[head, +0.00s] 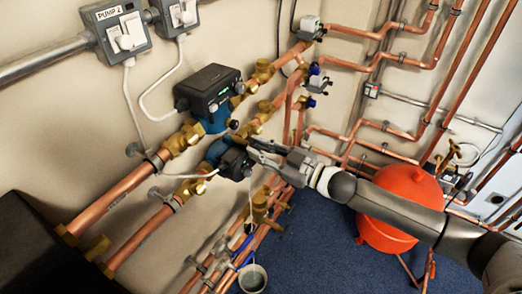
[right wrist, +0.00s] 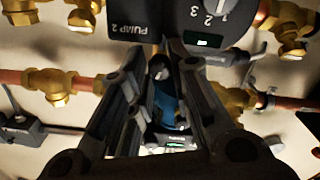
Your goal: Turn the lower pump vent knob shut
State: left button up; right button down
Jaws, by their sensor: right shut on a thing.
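The lower pump (head: 217,152) has a blue body and a black control box, and sits in the lower horizontal copper pipe. My right gripper (head: 256,150) reaches it from the right, with its fingertips at the pump's front. In the right wrist view the blue pump body (right wrist: 166,103) shows between the two fingers. A small silver round knob (right wrist: 160,72) lies between the fingertips of the right gripper (right wrist: 158,62), which is shut on it. The fingers hide part of the knob, and its turn angle cannot be read. My left gripper is not in view.
The upper pump (head: 208,92), with its black control box, is close above. Brass valves (head: 185,138) and copper pipes surround both pumps. A red vessel (head: 400,205) stands behind my right arm. A white cable hangs by the lower pump, with a small bucket (head: 252,278) below.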

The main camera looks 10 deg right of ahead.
jog(key=shift+n, duration=1.6)
jog(key=shift+f, duration=0.1)
jog(key=c, duration=1.3)
grip_release()
jog(key=v, duration=1.2)
